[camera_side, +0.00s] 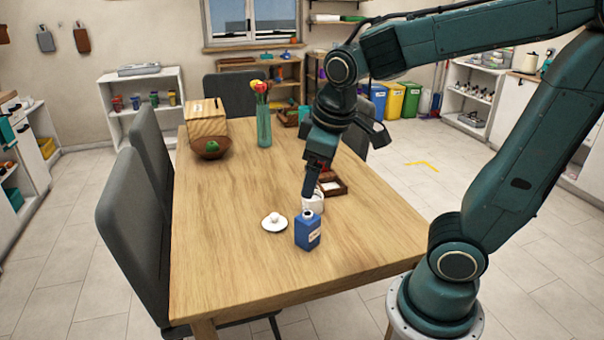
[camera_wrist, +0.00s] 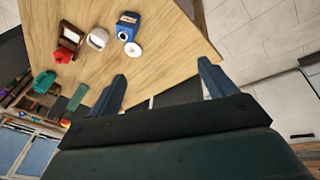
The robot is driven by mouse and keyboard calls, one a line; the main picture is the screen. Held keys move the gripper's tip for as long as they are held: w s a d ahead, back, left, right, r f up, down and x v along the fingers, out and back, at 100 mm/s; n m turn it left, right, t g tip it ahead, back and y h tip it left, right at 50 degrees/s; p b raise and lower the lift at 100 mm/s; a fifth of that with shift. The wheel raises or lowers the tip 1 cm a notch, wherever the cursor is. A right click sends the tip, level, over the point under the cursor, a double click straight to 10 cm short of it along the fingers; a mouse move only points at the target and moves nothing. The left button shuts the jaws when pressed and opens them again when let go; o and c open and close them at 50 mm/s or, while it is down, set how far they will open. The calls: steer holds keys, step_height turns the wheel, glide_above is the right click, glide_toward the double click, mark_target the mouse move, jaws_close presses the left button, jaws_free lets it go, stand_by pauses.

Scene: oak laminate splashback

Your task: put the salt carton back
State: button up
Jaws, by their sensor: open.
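The salt carton is most likely the blue box (camera_side: 307,231) with a pale label and a white round top, standing upright near the front of the wooden table. In the wrist view the blue carton (camera_wrist: 129,25) is at the top, beyond my fingers. A white jar (camera_side: 314,203) stands just behind it, partly hidden by my gripper. A round white lid with a knob (camera_side: 274,223) lies on the table left of the carton. My gripper (camera_wrist: 162,70) is open, with nothing between its fingers. In the side view my gripper (camera_side: 308,187) is above the table by the jar, apart from the carton.
A brown tray (camera_side: 333,187) sits behind the jar. Farther back are a bowl with a green fruit (camera_side: 211,149), a wooden box (camera_side: 206,118) and a glass vase of flowers (camera_side: 264,128). Grey chairs flank the table. The table's left and front areas are clear.

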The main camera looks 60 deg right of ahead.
steer(key=s+a+r+m+t+y, duration=0.1)
steer(key=s+a+r+m+t, duration=0.1)
steer(key=s, duration=0.6)
steer(key=shift+a+y, duration=0.4)
steer(key=shift+a, duration=0.3)
